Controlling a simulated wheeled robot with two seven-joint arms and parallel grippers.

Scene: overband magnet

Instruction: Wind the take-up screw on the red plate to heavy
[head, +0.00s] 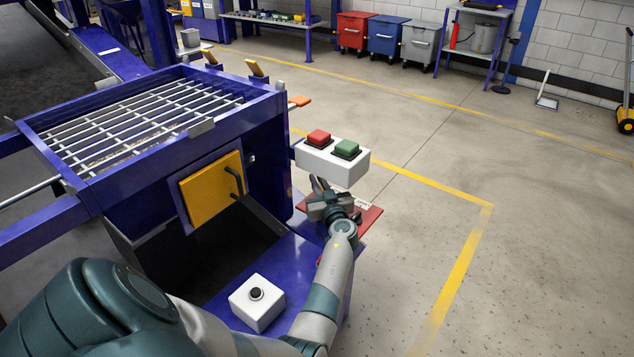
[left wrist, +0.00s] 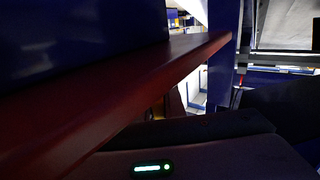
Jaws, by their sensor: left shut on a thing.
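The red plate (head: 368,216) juts out from the right side of the blue machine frame, below the white box with the red and green buttons. A small white label shows on it, too small to read. My left gripper (head: 319,187) is at the plate, under the button box, with its fingers closed. The take-up screw itself is hidden by the gripper, so its setting cannot be read. In the left wrist view a dark red edge (left wrist: 130,82), probably the plate's, runs diagonally close to the camera. My right gripper is not in view.
The white button box (head: 331,163) sits just above my left gripper. A white box with a black button (head: 257,302) stands on the blue ledge near my forearm. A yellow hatch (head: 211,188) and a grating (head: 135,115) are at left. Open floor lies right.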

